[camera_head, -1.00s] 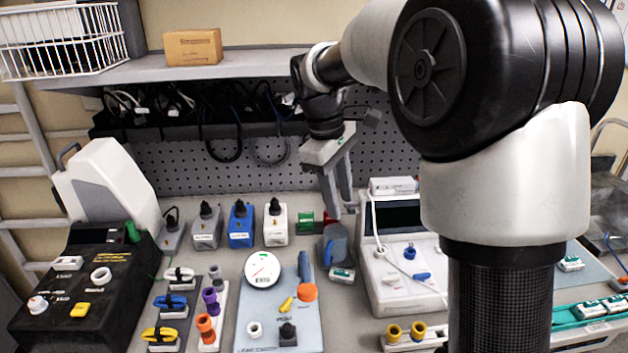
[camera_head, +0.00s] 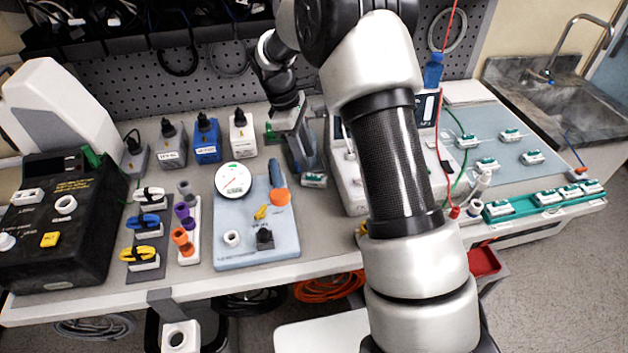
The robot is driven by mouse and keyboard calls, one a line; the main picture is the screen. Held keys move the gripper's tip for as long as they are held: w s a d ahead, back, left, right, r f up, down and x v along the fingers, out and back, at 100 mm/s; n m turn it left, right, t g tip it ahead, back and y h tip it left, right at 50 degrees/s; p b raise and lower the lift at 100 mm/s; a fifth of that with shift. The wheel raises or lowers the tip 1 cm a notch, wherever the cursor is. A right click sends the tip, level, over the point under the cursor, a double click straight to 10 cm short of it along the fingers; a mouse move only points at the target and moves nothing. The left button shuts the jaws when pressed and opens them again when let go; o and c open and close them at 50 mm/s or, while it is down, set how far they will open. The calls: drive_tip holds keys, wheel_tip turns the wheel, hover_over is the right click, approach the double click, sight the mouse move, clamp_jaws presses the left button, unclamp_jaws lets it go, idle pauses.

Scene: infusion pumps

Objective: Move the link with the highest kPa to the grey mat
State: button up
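The likely links are small white-and-green blocks with labels too small to read. Several sit in a green rack (camera_head: 500,213) at the right table edge, such as the link (camera_head: 548,198). Others lie apart on the grey-blue mat (camera_head: 490,124) at the back right, including one link (camera_head: 532,157). No held object can be made out.
My arm hides part of the white console (camera_head: 347,180). A pale blue board with a dial (camera_head: 233,180) lies left of my gripper. Pump blocks, such as the blue one (camera_head: 206,142), stand behind it. A red cord (camera_head: 443,110) hangs before the mat. A sink (camera_head: 560,85) is far right.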

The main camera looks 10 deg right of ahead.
sight(314, 179)
drive_tip(key=shift+x, duration=3.15)
drive_tip(key=shift+r, duration=0.1)
drive_tip(key=shift+c, duration=0.4)
clamp_jaws()
